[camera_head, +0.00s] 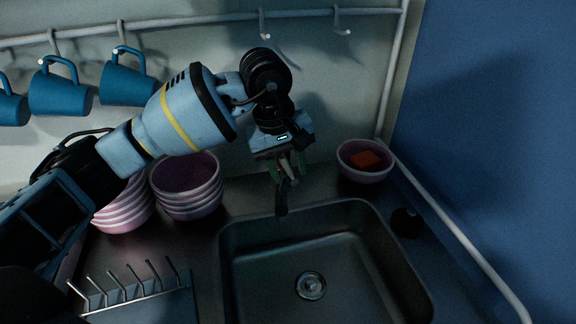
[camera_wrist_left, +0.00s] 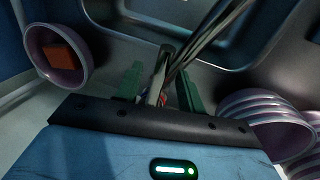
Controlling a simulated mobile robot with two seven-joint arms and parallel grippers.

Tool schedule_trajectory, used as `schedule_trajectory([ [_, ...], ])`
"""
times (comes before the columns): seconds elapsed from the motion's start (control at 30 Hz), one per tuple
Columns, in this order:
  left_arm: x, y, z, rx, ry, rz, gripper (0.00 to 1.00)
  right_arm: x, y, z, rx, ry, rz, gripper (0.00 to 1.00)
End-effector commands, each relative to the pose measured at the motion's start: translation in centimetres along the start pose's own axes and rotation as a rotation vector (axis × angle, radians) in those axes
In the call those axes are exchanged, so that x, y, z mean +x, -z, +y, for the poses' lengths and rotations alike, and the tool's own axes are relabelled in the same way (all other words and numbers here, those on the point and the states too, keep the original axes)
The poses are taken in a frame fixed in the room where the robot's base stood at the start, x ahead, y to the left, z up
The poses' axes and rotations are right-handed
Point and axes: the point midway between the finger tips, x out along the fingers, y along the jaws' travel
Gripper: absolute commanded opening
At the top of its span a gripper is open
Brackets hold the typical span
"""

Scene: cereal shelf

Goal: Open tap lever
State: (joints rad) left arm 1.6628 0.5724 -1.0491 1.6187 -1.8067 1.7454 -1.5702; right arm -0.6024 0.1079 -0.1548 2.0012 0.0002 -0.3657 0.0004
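The tap (camera_head: 281,202) stands at the back edge of the sink, mostly hidden behind my left gripper (camera_head: 286,168) in the head view. In the left wrist view the tap's long spout (camera_wrist_left: 207,42) runs out over the sink, and a thin upright metal piece, apparently the lever (camera_wrist_left: 160,70), stands beside it. My left gripper (camera_wrist_left: 158,88) points down at the tap with its two green fingers apart. The upright piece shows between the fingers; I cannot tell whether they touch it. My right gripper is not in view.
The sink basin (camera_head: 244,284) is empty. Stacked bowls (camera_head: 187,205) and a dish rack (camera_head: 140,298) are to its left. A pink bowl (camera_head: 352,174) with a red sponge-like block (camera_head: 366,159) stands behind right. Blue mugs (camera_head: 60,93) hang from a wall rail (camera_head: 190,20).

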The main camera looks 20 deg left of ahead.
Motion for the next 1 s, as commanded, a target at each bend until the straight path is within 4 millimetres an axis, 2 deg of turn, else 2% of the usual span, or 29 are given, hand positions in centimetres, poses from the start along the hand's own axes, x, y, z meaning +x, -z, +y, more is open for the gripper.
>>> schedule_trajectory([
  [0.2,0.05,0.0,0.02,0.0,0.0,0.0,0.39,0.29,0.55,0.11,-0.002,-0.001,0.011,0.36],
  [0.5,0.01,-0.01,0.03,0.0,-0.001,0.0,0.01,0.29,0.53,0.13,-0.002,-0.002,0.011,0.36],
  [0.77,-0.03,0.02,0.04,-0.001,-0.001,-0.003,0.0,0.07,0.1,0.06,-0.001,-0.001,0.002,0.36],
  [1.0,-0.8,0.48,0.27,-0.025,0.003,-0.113,0.0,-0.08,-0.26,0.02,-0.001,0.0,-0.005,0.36],
])
